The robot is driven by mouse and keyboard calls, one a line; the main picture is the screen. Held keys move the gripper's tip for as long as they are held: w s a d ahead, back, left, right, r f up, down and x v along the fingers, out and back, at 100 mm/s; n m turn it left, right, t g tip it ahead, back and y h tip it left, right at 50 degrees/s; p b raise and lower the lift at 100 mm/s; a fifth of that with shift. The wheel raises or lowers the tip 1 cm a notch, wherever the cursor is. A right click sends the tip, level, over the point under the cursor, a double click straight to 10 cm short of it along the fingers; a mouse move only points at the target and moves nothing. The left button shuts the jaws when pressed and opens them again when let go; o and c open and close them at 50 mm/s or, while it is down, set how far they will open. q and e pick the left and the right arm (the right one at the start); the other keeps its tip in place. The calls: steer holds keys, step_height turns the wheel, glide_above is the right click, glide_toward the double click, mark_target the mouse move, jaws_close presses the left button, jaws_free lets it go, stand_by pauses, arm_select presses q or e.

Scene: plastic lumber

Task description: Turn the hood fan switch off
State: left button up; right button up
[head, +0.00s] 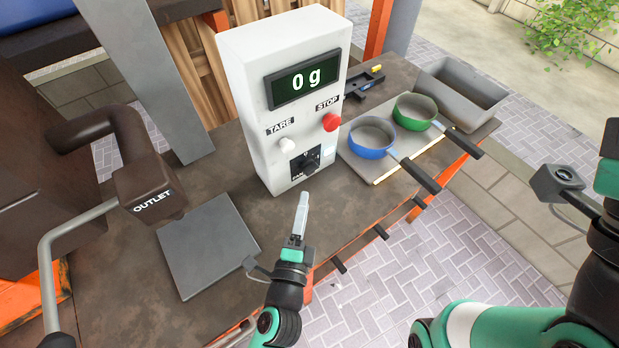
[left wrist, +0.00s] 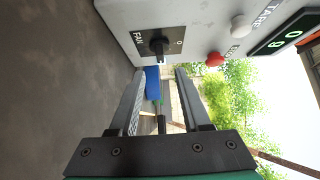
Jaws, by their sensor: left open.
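The fan switch is a black rotary knob (head: 307,161) on a dark plate marked FAN and 0, low on the front of a white control box (head: 283,75). The same knob (left wrist: 158,46) shows large in the left wrist view, just beyond my fingertips; I cannot tell for sure which way it points. My left gripper (head: 303,198) is open and empty, in front of and below the knob in the head view. In the left wrist view its fingers (left wrist: 160,74) stand apart with the knob above the gap, and no contact shows. My right gripper is outside the frame.
The box carries a red STOP button (head: 331,122), a white TARE button (head: 286,144) and a display reading 0 g. A blue pan (head: 373,152) and green pan (head: 415,125) sit to its right. A grey plate (head: 208,245) and brown OUTLET pipe (head: 150,190) are left.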

mark_target(310, 174)
arm_select(q)
steer(key=w, duration=0.2)
steer(key=w+b, duration=0.1)
steer(key=w, duration=0.2)
steer(key=w+d+b, duration=0.1)
steer(key=w, duration=0.1)
steer(key=shift+w+f, duration=0.1)
steer(key=shift+w, duration=0.6)
jaws_close()
